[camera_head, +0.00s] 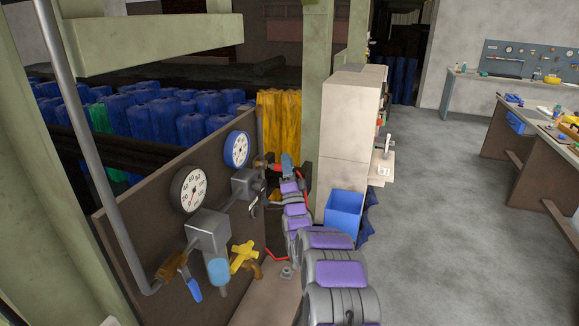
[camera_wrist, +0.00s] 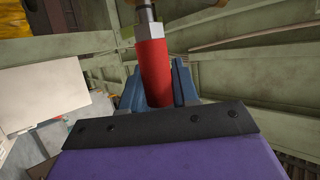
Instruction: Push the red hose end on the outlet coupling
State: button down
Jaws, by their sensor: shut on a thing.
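The red hose end (camera_wrist: 153,75) stands between the blue fingers of my gripper (camera_wrist: 158,90), which is shut on it. A silver hex fitting (camera_wrist: 148,32) meets its upper end in the wrist view, with a narrower metal part above. I cannot tell whether this fitting belongs to the hose or the outlet coupling, or how far anything is pushed on. In the head view my gripper (camera_head: 287,165) is at the far right end of the gauge panel, and a bit of the red hose end (camera_head: 276,168) shows on its left. The coupling there is too small to make out.
The brown panel (camera_head: 140,215) carries a white gauge (camera_head: 188,190), a blue gauge (camera_head: 237,149) and a yellow valve handle (camera_head: 243,257). A blue bin (camera_head: 343,213) and a pale cabinet (camera_head: 350,140) stand right of my arm. The floor (camera_head: 430,220) further right is clear.

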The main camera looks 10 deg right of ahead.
jog(key=shift+w+a, duration=0.1)
jog(key=shift+a, duration=0.15)
jog(key=shift+w+a, duration=0.2)
jog(key=shift+a, duration=0.1)
jog(key=shift+w+a, duration=0.15)
jog(key=shift+a, duration=0.1)
jog(key=c, duration=0.8)
grip_release()
jog(key=shift+a, duration=0.1)
jog(key=shift+o, duration=0.6)
jog(key=o, duration=0.5)
